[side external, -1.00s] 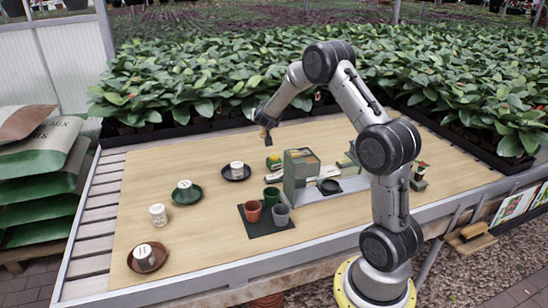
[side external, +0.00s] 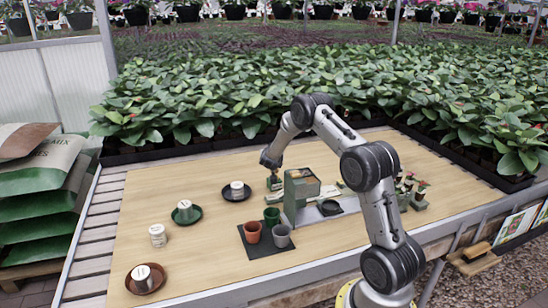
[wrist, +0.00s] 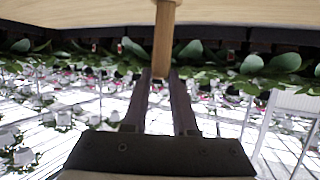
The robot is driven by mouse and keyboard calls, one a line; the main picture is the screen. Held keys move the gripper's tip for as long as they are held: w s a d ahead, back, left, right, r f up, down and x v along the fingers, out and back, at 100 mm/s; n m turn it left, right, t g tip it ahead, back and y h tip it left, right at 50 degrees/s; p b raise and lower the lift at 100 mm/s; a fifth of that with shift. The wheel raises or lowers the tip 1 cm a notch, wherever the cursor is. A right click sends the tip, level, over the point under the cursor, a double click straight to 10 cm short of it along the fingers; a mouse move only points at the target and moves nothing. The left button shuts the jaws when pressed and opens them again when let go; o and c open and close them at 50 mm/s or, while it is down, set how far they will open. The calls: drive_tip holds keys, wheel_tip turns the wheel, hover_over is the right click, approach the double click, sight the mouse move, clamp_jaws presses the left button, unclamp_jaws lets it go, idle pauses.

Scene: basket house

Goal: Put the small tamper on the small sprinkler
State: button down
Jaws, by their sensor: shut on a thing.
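My gripper (wrist: 160,82) is shut on a light wooden handle, which I take to be the small tamper (wrist: 163,38). In the wrist view the handle runs up from between the fingertips. In the side view my gripper (side external: 273,173) is low over the table, behind and left of the green box-like stand. A small green thing (side external: 275,184) shows right under it; I cannot tell if they touch. I cannot tell for sure which thing is the small sprinkler.
The green stand (side external: 299,190) is close by my gripper. Three pots, one terracotta (side external: 253,232), stand on a dark mat (side external: 262,252). Saucers with white-topped pots (side external: 187,212) and a white jar (side external: 158,235) are at the left. Small potted things (side external: 411,190) are at the right.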

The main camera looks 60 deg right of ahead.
drive_tip(key=shift+f, duration=0.95)
drive_tip(key=shift+f, duration=0.2)
drive_tip(key=c, duration=0.7)
unclamp_jaws()
drive_tip(key=shift+r, duration=0.1)
